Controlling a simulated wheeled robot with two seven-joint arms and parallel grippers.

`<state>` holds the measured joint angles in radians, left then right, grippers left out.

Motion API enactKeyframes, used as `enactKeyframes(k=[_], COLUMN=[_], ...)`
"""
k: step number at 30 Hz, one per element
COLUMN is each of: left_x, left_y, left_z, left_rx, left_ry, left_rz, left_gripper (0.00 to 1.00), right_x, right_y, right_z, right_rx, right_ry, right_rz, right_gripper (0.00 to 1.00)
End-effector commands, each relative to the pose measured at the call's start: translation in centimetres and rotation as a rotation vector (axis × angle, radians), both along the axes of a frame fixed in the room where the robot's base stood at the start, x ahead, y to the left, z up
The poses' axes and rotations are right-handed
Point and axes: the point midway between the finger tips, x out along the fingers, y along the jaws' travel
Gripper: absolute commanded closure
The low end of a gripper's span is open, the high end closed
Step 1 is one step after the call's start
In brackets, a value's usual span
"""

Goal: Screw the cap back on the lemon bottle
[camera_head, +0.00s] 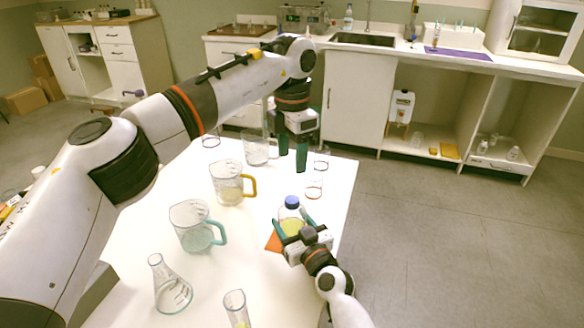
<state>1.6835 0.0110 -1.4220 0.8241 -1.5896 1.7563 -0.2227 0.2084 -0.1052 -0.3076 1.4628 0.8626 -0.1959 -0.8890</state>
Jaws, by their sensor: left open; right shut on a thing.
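The lemon bottle (291,224) is clear with yellow liquid and stands upright near the table's right edge, by an orange mat (273,241). A blue cap (292,202) sits on its top; I cannot tell how tight it is. My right gripper (296,226) is shut around the bottle from the front right, and hides part of it. My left gripper (293,160) is open and empty, fingers pointing down, above the far part of the table and beyond the bottle.
Beakers with an amber handle (229,184) and a teal handle (193,228) stand left of the bottle. A clear beaker (257,150) is near my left gripper. A flask (171,286) and a cylinder (236,308) stand at the front. Small dishes (314,190) lie behind the bottle.

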Motion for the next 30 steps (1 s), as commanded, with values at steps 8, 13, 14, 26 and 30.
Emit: enactKeyframes(k=[8,13,14,26,30], left_x=[0.0,0.0,0.0,0.0,0.0], left_y=[0.0,0.0,0.0,0.0,0.0], left_z=[0.4,0.4,0.4,0.5,0.8], left_rx=[0.0,0.0,0.0,0.001,0.001], left_ry=[0.001,0.001,0.001,0.001,0.001], left_rz=[-0.001,0.0,0.0,0.0,0.0], left_gripper=[0.44,0.44,0.44,0.44,0.44], right_x=[0.0,0.0,0.0,-0.5,-2.5], right_y=[0.0,0.0,0.0,-0.3,-1.3], right_z=[0.0,0.0,0.0,-0.1,-0.1], right_rx=[0.0,0.0,0.0,-0.001,-0.002], right_ry=[0.0,0.0,0.0,0.0,0.001], right_rz=[0.0,0.0,0.0,-0.001,-0.001], right_gripper=[1.0,0.21,0.17,0.12,0.12])
